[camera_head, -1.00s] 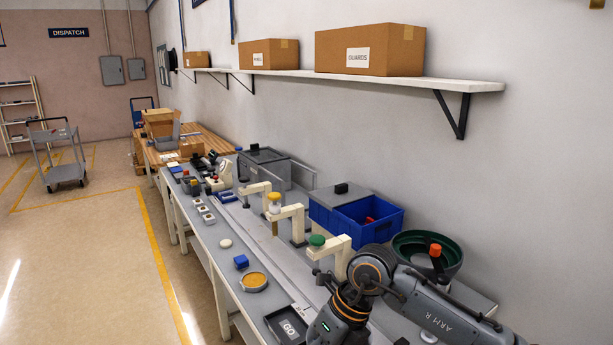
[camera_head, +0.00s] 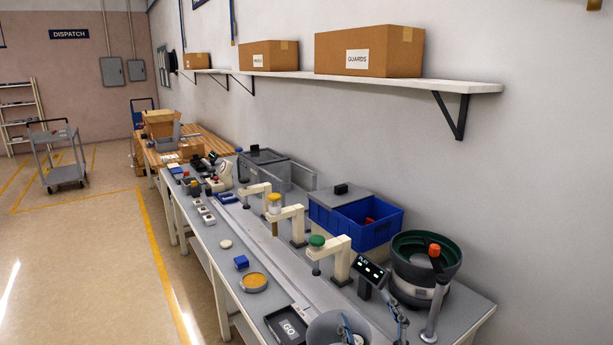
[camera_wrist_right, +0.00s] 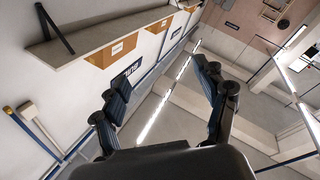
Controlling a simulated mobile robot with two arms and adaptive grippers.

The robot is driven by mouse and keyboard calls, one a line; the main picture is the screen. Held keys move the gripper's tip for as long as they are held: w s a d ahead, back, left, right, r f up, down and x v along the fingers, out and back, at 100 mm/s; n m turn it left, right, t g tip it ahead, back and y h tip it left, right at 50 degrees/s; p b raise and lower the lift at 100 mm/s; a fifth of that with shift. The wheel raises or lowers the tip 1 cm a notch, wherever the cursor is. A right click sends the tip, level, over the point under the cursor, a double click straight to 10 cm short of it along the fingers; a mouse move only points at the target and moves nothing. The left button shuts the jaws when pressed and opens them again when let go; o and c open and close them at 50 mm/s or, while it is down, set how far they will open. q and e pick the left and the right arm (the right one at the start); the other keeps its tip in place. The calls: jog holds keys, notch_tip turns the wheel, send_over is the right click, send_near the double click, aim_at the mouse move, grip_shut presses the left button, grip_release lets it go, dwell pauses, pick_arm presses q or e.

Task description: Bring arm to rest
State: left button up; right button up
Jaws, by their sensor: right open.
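My right gripper (camera_head: 366,310) shows at the bottom edge of the head view, over the near end of the bench. Its dark bluish fingers stand apart and its lower part is cut off by the frame. In the right wrist view the two fingers of the right gripper (camera_wrist_right: 165,92) are spread wide with nothing between them. That view looks tilted past the wall shelf toward the ceiling lights. Most of my right arm is out of the head view. My left gripper is in neither view.
The long grey bench (camera_head: 283,285) runs along the wall. Near my gripper are a dark green bowl feeder (camera_head: 408,290), a small display (camera_head: 372,271), a GO tray (camera_head: 287,326) and a green-topped post (camera_head: 317,240). A blue bin (camera_head: 365,232) stands behind.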

jog(key=s+d+f+m+g+h, duration=0.2)
jog(key=s+d+f+m+g, duration=0.15)
jog(key=f, duration=0.45)
jog(key=s+d+f+m+g+h, duration=0.2)
jog(key=s+d+f+g, duration=0.25)
jog(key=f, duration=0.35)
jog(key=s+d+f+m+g, duration=0.1)
jog(key=s+f+g, duration=0.35)
jog(key=s, duration=0.55)
jog(key=s+d+f+g, duration=0.1)
jog(key=s+f+g, duration=0.35)
jog(key=s, duration=0.45)
jog(key=s+f+x, duration=0.1)
jog(key=s+x, duration=0.2)
jog(key=x, duration=0.9)
jog(key=s+x, duration=0.2)
jog(key=x, duration=1.1)
jog(key=s+d+f+g+b, duration=0.1)
jog(key=s+d+f, duration=0.1)
jog(key=s+f, duration=1.6)
jog(key=shift+s+d+f, duration=0.2)
jog(key=shift+d+f, duration=0.05)
jog(key=shift+f, duration=0.3)
